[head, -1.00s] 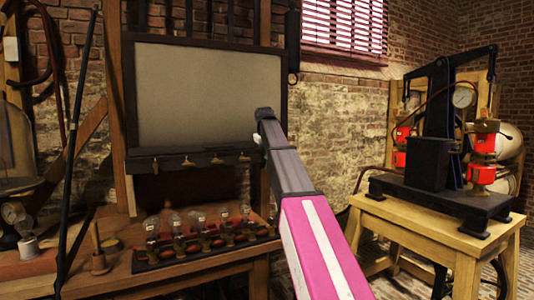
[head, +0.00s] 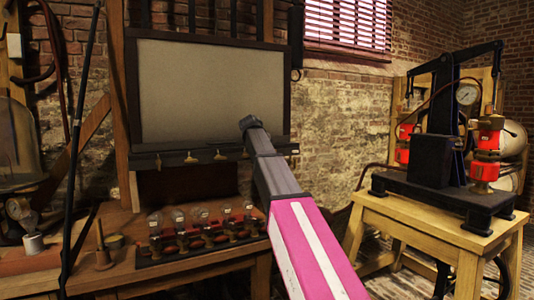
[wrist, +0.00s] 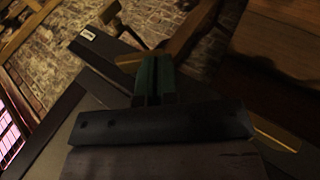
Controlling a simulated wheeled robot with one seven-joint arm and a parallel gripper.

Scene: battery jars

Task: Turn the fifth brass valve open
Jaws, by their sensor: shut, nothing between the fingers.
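A dark rail (head: 173,160) runs under the grey board, with small brass valves along it. Valves show at the left (head: 160,161), beside it (head: 191,158) and further right (head: 220,155). My arm crosses the right part of the rail, so the fifth valve is hidden or cannot be made out in the head view. My gripper (head: 249,122) is in front of the board's lower right, and its fingers are not clear there. In the wrist view my gripper (wrist: 154,76) shows its green fingers together and empty. A dark bar with a white label (wrist: 87,33) lies behind them; contact cannot be told.
Several glass bulbs on a red-and-black base (head: 200,238) stand on the wooden bench below the rail. A black pump apparatus (head: 440,190) stands on a wooden table at the right. A thin black pole (head: 77,140) rises at the left.

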